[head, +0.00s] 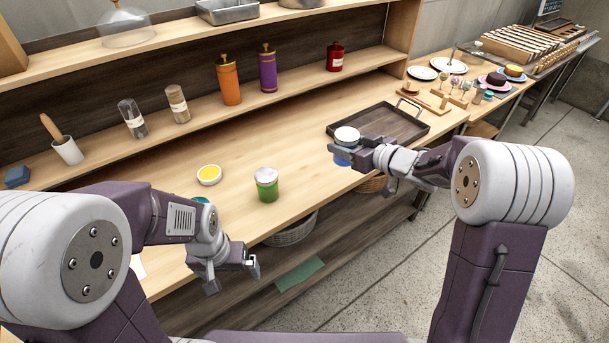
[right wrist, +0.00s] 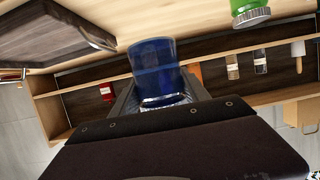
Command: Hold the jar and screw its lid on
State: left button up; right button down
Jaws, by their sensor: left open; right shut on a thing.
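A blue jar (head: 343,159) with a pale round top (head: 347,134) is held upright by my right gripper (head: 346,148), over the counter near the tray. In the right wrist view the blue jar (right wrist: 153,66) is between the fingers, with a silvery ridged band at its top end. I cannot tell whether that is a seated lid. A green jar (head: 267,188) with a silvery top stands on the counter; it also shows in the right wrist view (right wrist: 247,8). A yellow disc with a pale rim (head: 209,174) lies left of it. My left gripper (head: 232,268) is open and empty before the counter's front edge.
A dark tray (head: 412,127) lies on the counter (head: 297,150) at right. Orange (head: 228,82) and purple (head: 268,70) bottles, a red bottle (head: 335,58) and two shakers stand on the shelf behind. A teal thing (head: 201,200) is partly hidden by my left arm.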

jog(key=w+a+f+b, duration=0.1)
jog(key=w+a+f, duration=0.1)
jog(key=a, duration=0.1)
jog(key=w+a+f+b, duration=0.1)
jog(key=w+a+f, duration=0.1)
jog(key=a, duration=0.1)
jog(key=w+a+f+b, duration=0.1)
jog(key=a+f+b, duration=0.1)
jog(key=a+f, duration=0.1)
jog(key=shift+w+a, duration=0.3)
jog(key=shift+w, duration=0.1)
jog(key=shift+w+a, duration=0.15)
jog(key=shift+a, duration=0.1)
jog(key=shift+f+b, duration=0.8)
jog(key=shift+f, duration=1.2)
jog(key=shift+f, duration=0.1)
jog(key=c, duration=0.6)
grip_release()
jog(key=shift+o, duration=0.2)
